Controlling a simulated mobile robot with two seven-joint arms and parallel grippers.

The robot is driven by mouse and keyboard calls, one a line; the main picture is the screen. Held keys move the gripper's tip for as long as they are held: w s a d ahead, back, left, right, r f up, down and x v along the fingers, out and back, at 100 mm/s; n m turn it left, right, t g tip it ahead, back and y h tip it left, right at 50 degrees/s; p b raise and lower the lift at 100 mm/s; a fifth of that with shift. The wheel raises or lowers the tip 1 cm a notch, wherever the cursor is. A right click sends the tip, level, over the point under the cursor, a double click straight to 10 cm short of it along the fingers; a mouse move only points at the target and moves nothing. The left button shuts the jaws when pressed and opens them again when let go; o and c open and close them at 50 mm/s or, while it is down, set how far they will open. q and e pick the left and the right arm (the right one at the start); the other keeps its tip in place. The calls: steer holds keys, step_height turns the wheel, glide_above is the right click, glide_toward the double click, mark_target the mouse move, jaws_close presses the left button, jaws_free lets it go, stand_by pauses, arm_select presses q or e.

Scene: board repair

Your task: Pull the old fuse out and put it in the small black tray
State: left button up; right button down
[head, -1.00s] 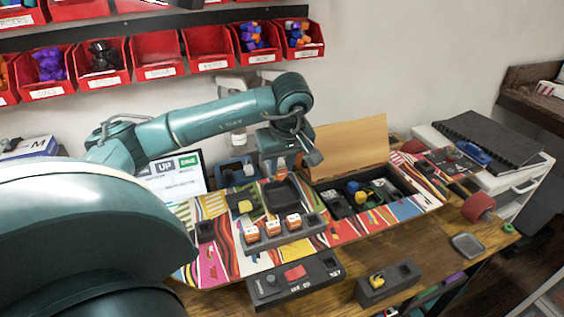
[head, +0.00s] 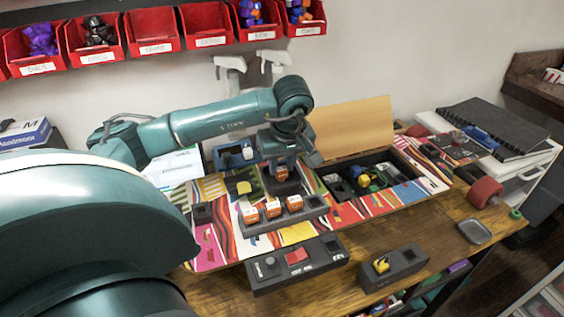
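My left gripper (head: 283,166) is over the small black tray (head: 270,188) and seems shut on a small orange-brown piece (head: 282,174), which looks like the old fuse. The piece is low over the tray; whether it touches the tray floor cannot be told. The gripper hides part of the tray. Several orange-and-white fuses stand in the dark rack (head: 315,212) in front of the tray. The open case (head: 326,191) right of the tray has a black inside with green, blue and yellow parts. My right gripper is not in view.
A dark panel (head: 296,284) with a red button lies in front. A dark block (head: 408,275) with a yellow part stands to its right. A grey dish (head: 474,231) and a red roll (head: 486,192) are at the right. The wooden lid (head: 352,127) stands up behind the case.

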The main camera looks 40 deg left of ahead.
arm_select(q)
steer(key=o, duration=0.5)
steer(key=shift+c, duration=0.2)
steer(key=shift+r, duration=0.1)
steer(key=p+v, duration=0.2)
steer(key=v, duration=1.1)
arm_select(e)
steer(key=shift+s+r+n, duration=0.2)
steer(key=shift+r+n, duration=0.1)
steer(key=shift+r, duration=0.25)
arm_select(q)
steer(key=shift+s, duration=0.1)
